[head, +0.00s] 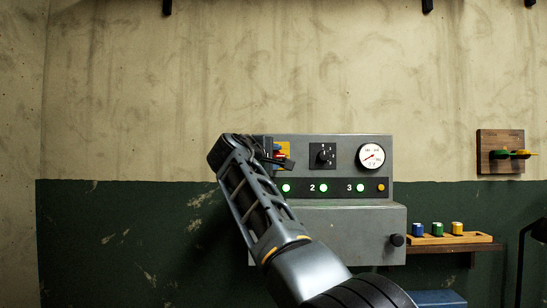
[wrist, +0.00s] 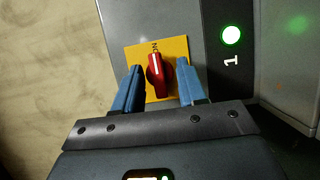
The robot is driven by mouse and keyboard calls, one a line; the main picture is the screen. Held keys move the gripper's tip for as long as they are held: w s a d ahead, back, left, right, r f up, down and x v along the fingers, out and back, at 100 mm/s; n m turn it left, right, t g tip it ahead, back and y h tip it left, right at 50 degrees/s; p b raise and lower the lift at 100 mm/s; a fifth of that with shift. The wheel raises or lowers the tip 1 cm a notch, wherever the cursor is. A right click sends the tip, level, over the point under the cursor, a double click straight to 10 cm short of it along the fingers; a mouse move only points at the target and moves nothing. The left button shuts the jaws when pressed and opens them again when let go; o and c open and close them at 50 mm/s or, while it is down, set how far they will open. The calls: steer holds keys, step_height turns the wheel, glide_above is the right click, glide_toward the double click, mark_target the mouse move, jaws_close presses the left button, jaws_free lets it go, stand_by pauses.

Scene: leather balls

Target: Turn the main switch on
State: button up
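The main switch is a red handle (wrist: 156,76) on a yellow plate (wrist: 178,49). In the wrist view its white mark points up the picture at small lettering that looks like "ON". My gripper (wrist: 158,76) has its two blue fingers apart, one on each side of the red handle. Gaps show between fingers and handle, so they do not appear to be closed on it. In the head view the yellow plate (head: 285,147) shows at the upper left of the grey control panel (head: 345,146), partly hidden by my gripper (head: 275,155).
The panel has lit green lamps (head: 323,188), an orange lamp (head: 381,187), a black selector knob (head: 322,155) and a round gauge (head: 371,156). A wooden tray (head: 450,239) of coloured items stands right. A wooden wall board (head: 500,151) hangs above it. The left wall is clear.

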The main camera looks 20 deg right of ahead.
steer(key=b+v, duration=0.2)
steer(key=v, duration=0.6)
stand_by(0.6)
